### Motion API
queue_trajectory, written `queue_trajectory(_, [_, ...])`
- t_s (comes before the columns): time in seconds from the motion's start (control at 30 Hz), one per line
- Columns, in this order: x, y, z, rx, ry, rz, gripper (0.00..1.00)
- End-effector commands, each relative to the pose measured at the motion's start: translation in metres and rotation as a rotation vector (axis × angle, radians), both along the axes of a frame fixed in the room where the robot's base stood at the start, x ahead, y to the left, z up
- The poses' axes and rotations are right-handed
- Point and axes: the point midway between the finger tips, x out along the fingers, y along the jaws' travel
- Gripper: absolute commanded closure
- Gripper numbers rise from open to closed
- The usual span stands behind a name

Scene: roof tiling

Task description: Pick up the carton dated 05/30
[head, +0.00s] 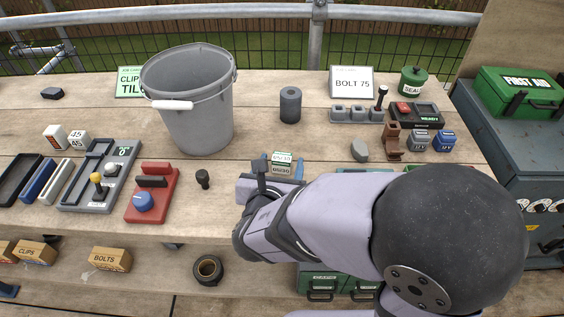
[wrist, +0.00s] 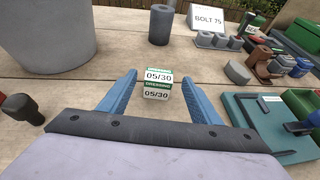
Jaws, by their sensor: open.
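The carton dated 05/30 (head: 281,163) is a small white box with a green band, standing on the wooden bench in the middle of the head view. In the wrist view the carton (wrist: 157,86) shows its date on the top and on the near face. My gripper (wrist: 158,80) is open, with one blue finger on each side of the carton. In the head view my gripper (head: 281,160) partly hides the carton's lower part.
A grey bucket (head: 195,110) stands behind and left of the carton. A grey cylinder (head: 290,105) stands behind it. A black knob-topped piece (head: 203,179) is to the left. A grey rounded block (head: 360,150) and a brown piece (head: 393,140) stand to the right. Bare bench surrounds the carton.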

Motion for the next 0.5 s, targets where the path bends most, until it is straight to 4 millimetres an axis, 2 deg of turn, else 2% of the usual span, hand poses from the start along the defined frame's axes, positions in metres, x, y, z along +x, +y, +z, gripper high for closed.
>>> queue_trajectory(0.13, [0.011,-0.002,-0.006,0.000,0.001,-0.004,0.42])
queue_trajectory(0.37, [0.017,-0.003,-0.008,-0.001,0.001,-0.002,0.42])
queue_trajectory(0.5, [0.029,-0.004,-0.015,-0.001,0.002,-0.005,0.42])
